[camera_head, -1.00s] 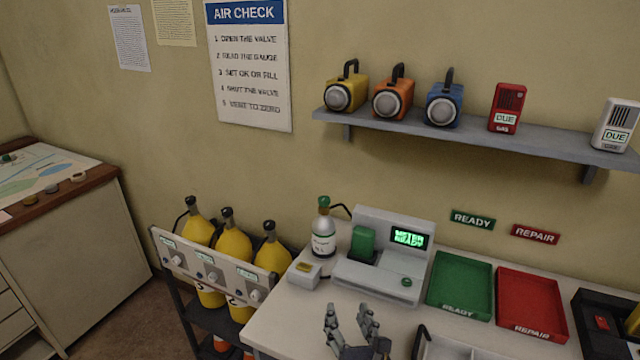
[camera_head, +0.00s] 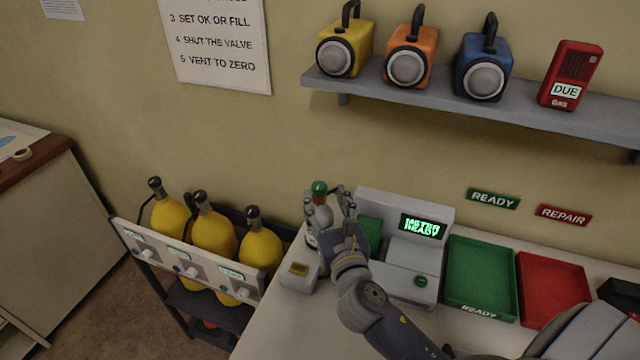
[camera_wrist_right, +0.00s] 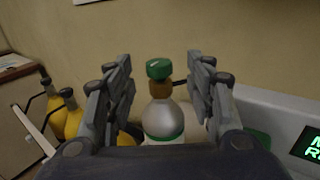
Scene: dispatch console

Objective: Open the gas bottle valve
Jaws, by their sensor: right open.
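The gas bottle (camera_wrist_right: 163,121) is a small silver bottle with a brass neck and a green valve knob (camera_wrist_right: 159,69) on top. In the head view the green knob (camera_head: 319,187) shows above my right gripper (camera_head: 330,206), and most of the bottle is hidden behind the gripper. In the right wrist view my right gripper (camera_wrist_right: 160,85) is open, with one finger on each side of the bottle's neck and knob. Gaps show between the fingers and the knob. My left gripper is not in view.
The metering station (camera_head: 405,215) with a lit green screen stands just right of the bottle. A small white box (camera_head: 299,272) is in front. Yellow cylinders (camera_head: 214,236) stand in a rack at left. A green tray (camera_head: 482,272) and a red tray (camera_head: 553,290) lie to the right.

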